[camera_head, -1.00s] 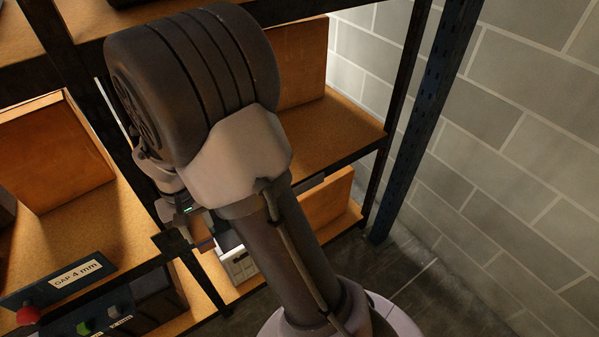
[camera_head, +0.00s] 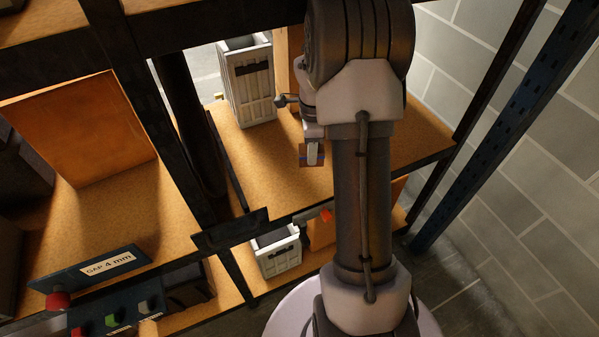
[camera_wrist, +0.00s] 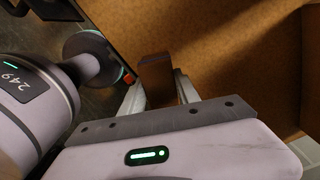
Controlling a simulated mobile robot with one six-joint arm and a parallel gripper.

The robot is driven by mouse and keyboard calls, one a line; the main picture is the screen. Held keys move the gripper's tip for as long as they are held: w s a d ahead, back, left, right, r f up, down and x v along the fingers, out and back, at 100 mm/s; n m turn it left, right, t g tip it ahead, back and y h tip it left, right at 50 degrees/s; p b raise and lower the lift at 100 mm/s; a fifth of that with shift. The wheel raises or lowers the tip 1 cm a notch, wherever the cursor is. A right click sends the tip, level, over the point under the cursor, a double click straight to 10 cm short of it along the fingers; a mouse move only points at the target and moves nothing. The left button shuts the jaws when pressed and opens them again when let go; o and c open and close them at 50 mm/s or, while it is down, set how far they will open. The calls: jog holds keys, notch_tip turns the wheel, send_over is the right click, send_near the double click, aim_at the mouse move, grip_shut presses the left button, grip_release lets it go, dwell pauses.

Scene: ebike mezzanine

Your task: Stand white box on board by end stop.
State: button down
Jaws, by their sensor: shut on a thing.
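My gripper (camera_head: 312,154) is shut on a small brown block (camera_wrist: 157,80), held between its two pale fingers. The block also shows in the head view (camera_head: 305,157), in front of the middle shelf board (camera_head: 268,160). A tall white box (camera_head: 248,85) with slatted sides and an open top stands upright on that board, behind and left of my gripper. Another white box (camera_head: 277,250) stands on the lower shelf. Neither box is in my gripper. I cannot tell which part is the end stop; an upright wooden panel behind my arm is mostly hidden.
A panel with a "GAP 4 mm" label (camera_head: 108,263) and coloured buttons stands at the lower left. A block wall (camera_head: 500,110) is at the right. The board front is partly clear.

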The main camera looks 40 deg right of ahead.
notch_tip(320, 180, down, 10)
jog(key=b, duration=0.4)
jog(key=shift+s, duration=0.1)
jog(key=shift+f+b, duration=0.15)
jog(key=shift+b, duration=0.15)
jog(key=c, duration=0.9)
grip_release()
notch_tip(320, 180, up, 8)
jog(key=p, duration=0.3)
jog(key=shift+p, duration=0.4)
